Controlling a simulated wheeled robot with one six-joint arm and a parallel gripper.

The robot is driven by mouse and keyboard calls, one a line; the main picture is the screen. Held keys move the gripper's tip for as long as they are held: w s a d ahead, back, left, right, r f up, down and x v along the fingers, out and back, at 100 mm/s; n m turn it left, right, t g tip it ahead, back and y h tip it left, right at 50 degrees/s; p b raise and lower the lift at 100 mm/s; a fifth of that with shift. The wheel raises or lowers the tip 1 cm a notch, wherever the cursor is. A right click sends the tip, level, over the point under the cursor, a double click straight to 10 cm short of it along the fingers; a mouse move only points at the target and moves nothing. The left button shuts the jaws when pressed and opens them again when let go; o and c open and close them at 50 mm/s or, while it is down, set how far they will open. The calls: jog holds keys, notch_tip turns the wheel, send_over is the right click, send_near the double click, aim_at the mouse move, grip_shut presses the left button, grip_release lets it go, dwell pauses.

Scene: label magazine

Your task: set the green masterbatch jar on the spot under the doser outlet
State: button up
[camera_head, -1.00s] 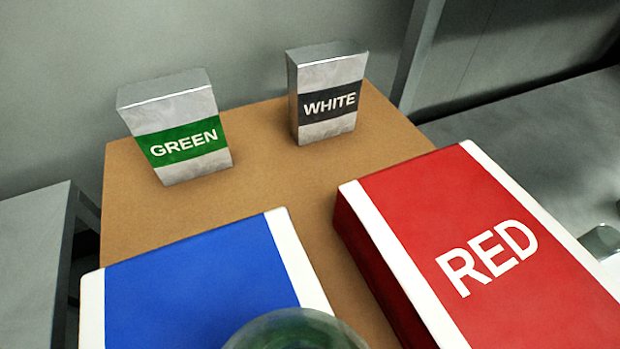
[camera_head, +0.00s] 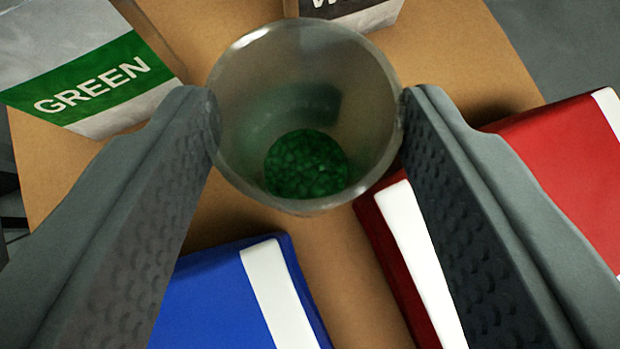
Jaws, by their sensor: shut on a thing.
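The green masterbatch jar (camera_head: 305,110) is a clear, open-topped jar with green pellets (camera_head: 306,164) at its bottom. I look down into it from above. My gripper (camera_head: 308,115) is shut on the jar, with one dark, textured finger against its left side and one against its right. The jar is between the fingertips, above the brown surface; I cannot tell how far its base is from that surface. The doser outlet and the spot under it are not in view.
A box labelled GREEN (camera_head: 85,75) is at upper left.

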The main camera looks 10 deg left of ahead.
aim_at(309, 208)
jog(key=shift+f, duration=2.7)
jog(key=o, duration=1.5)
jog(key=v, duration=1.2)
